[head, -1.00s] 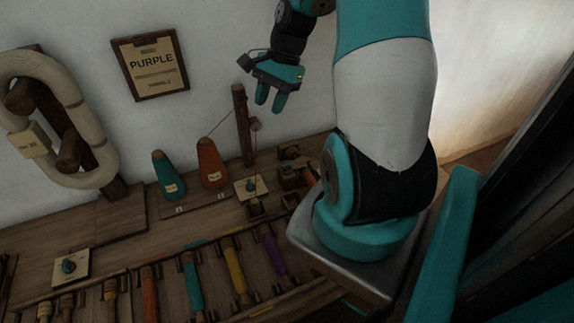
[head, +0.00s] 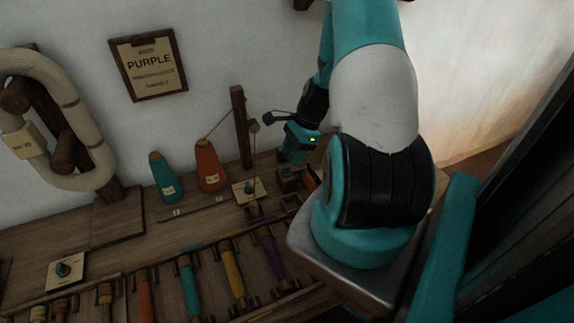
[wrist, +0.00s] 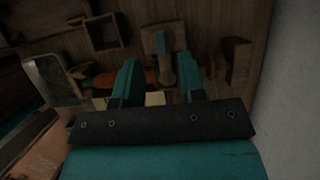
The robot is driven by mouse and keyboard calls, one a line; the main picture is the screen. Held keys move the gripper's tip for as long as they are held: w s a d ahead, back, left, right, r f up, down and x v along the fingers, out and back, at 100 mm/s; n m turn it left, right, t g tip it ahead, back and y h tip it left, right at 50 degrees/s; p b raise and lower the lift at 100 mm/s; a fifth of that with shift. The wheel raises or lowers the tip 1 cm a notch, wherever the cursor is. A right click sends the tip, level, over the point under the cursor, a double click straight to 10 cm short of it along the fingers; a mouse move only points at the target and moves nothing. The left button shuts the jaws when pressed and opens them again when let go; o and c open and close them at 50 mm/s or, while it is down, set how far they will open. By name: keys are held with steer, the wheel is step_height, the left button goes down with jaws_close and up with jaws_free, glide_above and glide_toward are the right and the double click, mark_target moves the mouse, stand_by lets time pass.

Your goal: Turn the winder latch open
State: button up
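My gripper (wrist: 157,66) is open, its two teal fingers spread apart in the wrist view. Between and just beyond the fingertips is a small teal lever (wrist: 159,44) on a wooden block, which looks like the winder latch. I cannot tell whether the fingers touch it. In the head view my gripper (head: 296,152) hangs pointing down over the wooden winder (head: 290,180) at the right end of the bench. The latch is not clear there, as my gripper and arm cover that part.
Teal (head: 163,178) and orange (head: 209,167) cones stand left of a wooden post (head: 241,125) carrying a thread. Knobs on pale plates sit at the bench middle (head: 249,189) and left (head: 64,269). Colored bobbins line the front. A sign reading PURPLE (head: 149,66) hangs behind.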

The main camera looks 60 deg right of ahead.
mark_target(286, 167)
steer(key=shift+x, duration=2.3)
steer(key=shift+c, duration=0.2)
jaws_close()
